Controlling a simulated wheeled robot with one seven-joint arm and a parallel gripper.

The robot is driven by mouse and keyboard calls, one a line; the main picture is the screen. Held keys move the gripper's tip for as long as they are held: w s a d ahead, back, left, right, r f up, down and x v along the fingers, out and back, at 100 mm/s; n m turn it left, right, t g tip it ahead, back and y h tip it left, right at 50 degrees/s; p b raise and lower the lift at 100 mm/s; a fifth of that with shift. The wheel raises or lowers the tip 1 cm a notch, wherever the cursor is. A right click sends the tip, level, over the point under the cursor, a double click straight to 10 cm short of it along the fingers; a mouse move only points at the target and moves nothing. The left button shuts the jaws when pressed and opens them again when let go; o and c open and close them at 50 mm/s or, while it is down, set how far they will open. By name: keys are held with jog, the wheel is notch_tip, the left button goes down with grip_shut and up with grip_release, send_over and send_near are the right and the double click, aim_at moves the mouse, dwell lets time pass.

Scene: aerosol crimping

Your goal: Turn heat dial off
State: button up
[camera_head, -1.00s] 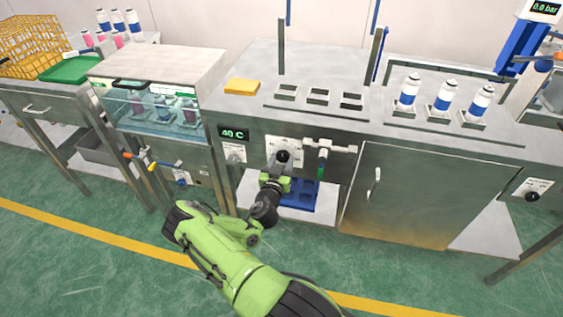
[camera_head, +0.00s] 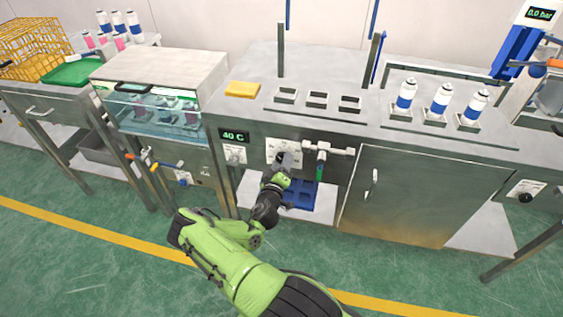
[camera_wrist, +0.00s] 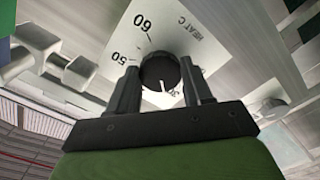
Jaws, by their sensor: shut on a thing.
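The black heat dial (camera_wrist: 160,70) sits on a white plate (camera_wrist: 185,35) reading "HEAT C", with 50, 60 and a partly hidden 30 visible. A small white mark shows on the dial's lower part, near the 30. My gripper (camera_wrist: 159,78) has one finger on each side of the dial and is shut on it. In the head view my gripper (camera_head: 284,160) is at the front panel and covers the dial. The green display (camera_head: 234,136) to its left reads 40 C.
Right of my gripper is a valve with a green handle (camera_head: 320,170). A blue tray (camera_head: 300,197) lies in the opening below. Another knob plate (camera_head: 235,154) is to the left.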

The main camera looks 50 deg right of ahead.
jog(key=n+p, duration=0.2)
jog(key=n, duration=1.2)
jog(key=shift+p, duration=0.3)
dwell(0.4)
jog(key=o, duration=1)
jog(key=shift+r, duration=0.1)
jog(key=shift+o, duration=0.2)
jog(key=p+v, duration=0.3)
jog(key=v, duration=1.2)
jog(key=shift+s+a, duration=0.25)
jog(key=shift+a, duration=0.1)
jog(key=shift+r, duration=0.1)
